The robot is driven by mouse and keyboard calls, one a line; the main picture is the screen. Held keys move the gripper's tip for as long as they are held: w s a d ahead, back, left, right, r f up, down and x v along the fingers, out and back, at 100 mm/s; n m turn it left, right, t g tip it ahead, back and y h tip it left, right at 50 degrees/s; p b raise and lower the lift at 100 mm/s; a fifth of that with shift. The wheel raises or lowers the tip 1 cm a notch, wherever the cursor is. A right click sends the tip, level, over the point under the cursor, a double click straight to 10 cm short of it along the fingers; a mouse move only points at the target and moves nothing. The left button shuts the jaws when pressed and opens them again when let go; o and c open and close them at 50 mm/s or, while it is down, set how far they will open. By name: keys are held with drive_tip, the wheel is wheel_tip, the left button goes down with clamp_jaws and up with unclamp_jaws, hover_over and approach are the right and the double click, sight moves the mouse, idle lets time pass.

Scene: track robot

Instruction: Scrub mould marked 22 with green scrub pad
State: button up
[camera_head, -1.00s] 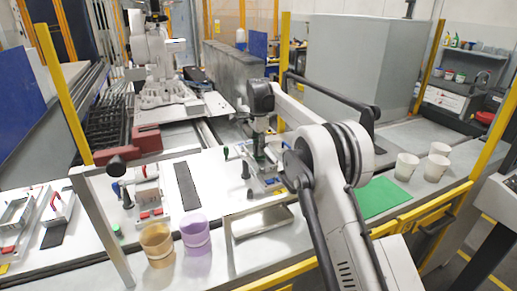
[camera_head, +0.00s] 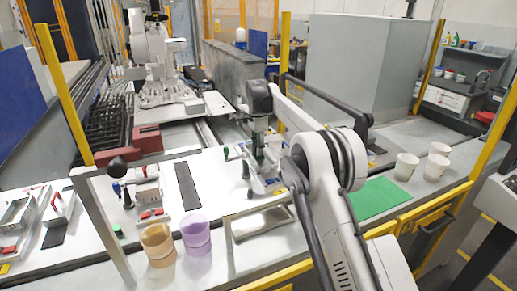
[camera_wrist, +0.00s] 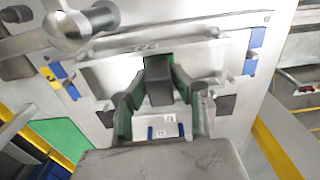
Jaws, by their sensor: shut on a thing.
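My gripper (camera_wrist: 160,88) is shut on a dark grey block (camera_wrist: 158,92) with green at its edges, which looks like the scrub pad (camera_wrist: 160,61); where block and pad meet is unclear. Below it lies a pale grey mould-like fixture (camera_wrist: 100,76) with blue and yellow side pieces. Small white tags show between the fingers, but I cannot read a 22. In the head view my gripper (camera_head: 259,150) points down over the fixture (camera_head: 268,184) on the white table. My fingers and arm hide part of it, and contact with the pad cannot be told.
A green mat (camera_head: 376,198) and several white cups (camera_head: 406,166) lie to the right. A shallow metal tray (camera_head: 262,222), a tan cup (camera_head: 157,243) and a purple cup (camera_head: 196,235) stand near the front.

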drive_tip(key=shift+w+a+p, duration=0.25)
drive_tip(key=shift+w+p, duration=0.1)
drive_tip(key=shift+w, duration=0.15)
drive_tip(key=shift+w+r, duration=0.1)
drive_tip(key=p, duration=0.1)
drive_tip(key=w+p, duration=0.1)
drive_tip(key=shift+w+a+p, duration=0.15)
drive_tip(key=shift+a+p, duration=0.15)
drive_tip(key=shift+a, duration=0.05)
drive_tip(key=shift+w+a+p, duration=0.15)
drive_tip(key=shift+w+p, duration=0.05)
drive_tip(key=shift+p, duration=0.15)
drive_tip(key=shift+s+f+b, duration=0.2)
drive_tip(key=shift+f+b, duration=0.05)
drive_tip(key=shift+b, duration=0.45)
drive_tip(key=shift+s+d+b, duration=0.15)
drive_tip(key=shift+d+b, duration=0.05)
drive_tip(key=shift+b, duration=0.25)
drive_tip(key=b, duration=0.1)
drive_tip(key=s+b, duration=0.1)
drive_tip(key=b, duration=0.1)
drive_tip(key=shift+s+d, duration=0.25)
drive_tip(key=shift+d, duration=0.15)
drive_tip(key=shift+s+r, duration=0.1)
drive_tip(key=shift+r, duration=0.05)
